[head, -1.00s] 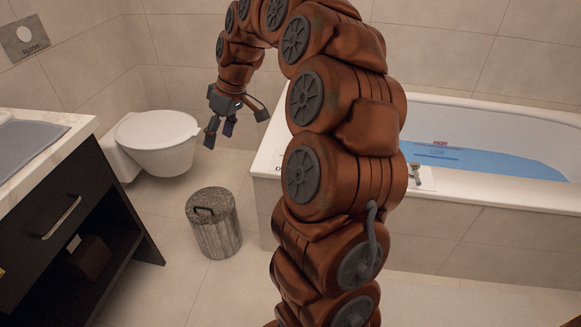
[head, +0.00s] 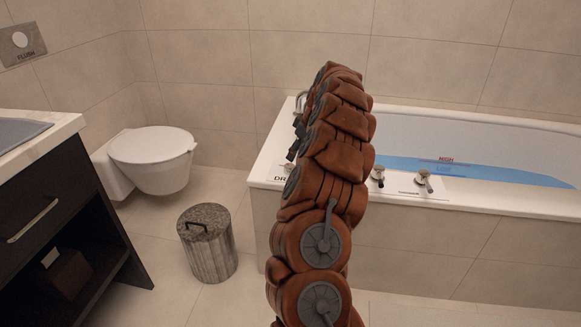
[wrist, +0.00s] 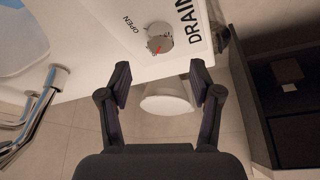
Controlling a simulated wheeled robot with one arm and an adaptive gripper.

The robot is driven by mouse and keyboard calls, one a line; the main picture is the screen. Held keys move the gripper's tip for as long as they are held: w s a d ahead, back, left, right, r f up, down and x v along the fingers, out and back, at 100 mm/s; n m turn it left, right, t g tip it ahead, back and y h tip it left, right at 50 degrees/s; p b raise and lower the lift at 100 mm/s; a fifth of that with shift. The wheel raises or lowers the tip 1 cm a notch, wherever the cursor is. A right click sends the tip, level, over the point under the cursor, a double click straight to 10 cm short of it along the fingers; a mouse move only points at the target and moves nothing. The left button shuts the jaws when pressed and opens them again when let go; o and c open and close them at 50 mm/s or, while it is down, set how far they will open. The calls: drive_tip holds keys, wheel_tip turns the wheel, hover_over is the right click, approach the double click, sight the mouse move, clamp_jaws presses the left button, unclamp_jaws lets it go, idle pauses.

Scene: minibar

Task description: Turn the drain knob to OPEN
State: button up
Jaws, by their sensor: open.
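In the head view my arm hides most of the gripper and part of the DRAIN label. Which setting the knob points to is hard to tell.
The bathtub (head: 480,205) holds blue water, with other handles (head: 424,181) along its rim. A chrome faucet (wrist: 32,112) stands left in the wrist view. A toilet (head: 155,160), a lidded bin (head: 208,243) and a dark cabinet (head: 60,220) stand left of the tub, with bare floor between.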

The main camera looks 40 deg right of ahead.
sight(289, 166)
drive_tip(key=b+x, duration=0.1)
drive_tip(key=x, duration=0.6)
drive_tip(key=shift+r, duration=0.1)
drive_tip(key=shift+c, duration=0.2)
drive_tip(key=c, duration=1.1)
